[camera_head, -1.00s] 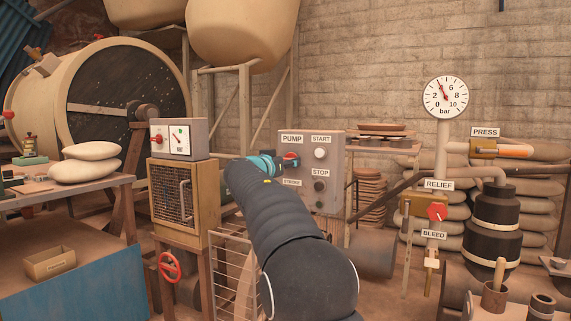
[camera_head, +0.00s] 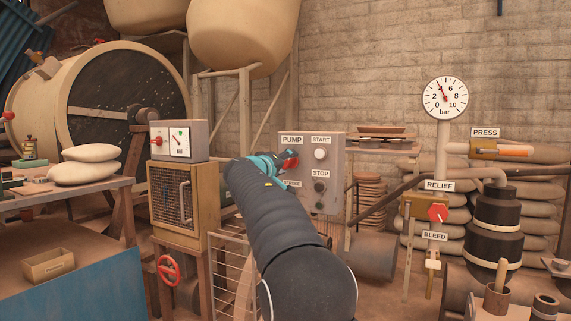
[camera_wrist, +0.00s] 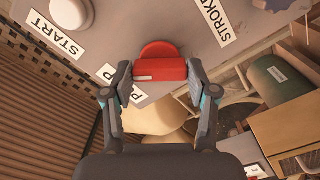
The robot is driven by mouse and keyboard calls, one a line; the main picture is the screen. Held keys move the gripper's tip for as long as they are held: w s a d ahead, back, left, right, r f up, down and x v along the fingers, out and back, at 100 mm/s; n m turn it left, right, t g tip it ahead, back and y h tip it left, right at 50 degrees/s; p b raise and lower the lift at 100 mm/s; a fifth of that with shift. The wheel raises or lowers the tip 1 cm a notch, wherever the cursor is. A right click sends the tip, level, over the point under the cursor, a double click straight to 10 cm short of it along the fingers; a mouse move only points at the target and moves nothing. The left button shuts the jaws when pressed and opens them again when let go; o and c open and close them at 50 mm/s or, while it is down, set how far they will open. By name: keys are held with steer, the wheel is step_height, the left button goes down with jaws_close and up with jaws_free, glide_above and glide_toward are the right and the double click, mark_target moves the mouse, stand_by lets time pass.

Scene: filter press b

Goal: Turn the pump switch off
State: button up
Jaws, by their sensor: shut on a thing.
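The red pump switch (camera_head: 290,163) sits on the grey control panel (camera_head: 333,185), under the PUMP label (camera_head: 292,140). My gripper (camera_wrist: 160,76) is shut on the switch, with one finger on each side of its red handle (camera_wrist: 159,69) in the wrist view. In the head view, the teal end of my gripper meets the switch from the left and partly hides it. The handle looks slanted there.
Close by on the panel are the pale START button (camera_head: 320,154), the dark STOP button (camera_head: 319,188) and a STROKE label (camera_wrist: 217,20). A wooden cabinet with a small meter box (camera_head: 180,140) stands left of the panel. The pressure gauge (camera_head: 445,97) and RELIEF valve stand right.

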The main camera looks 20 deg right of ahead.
steer(key=shift+n+p, duration=1)
steer(key=shift+n, duration=2.6)
steer(key=o, duration=1.2)
steer(key=shift+c, duration=0.2)
steer(key=v, duration=1.2)
steer(key=shift+a+f, duration=0.1)
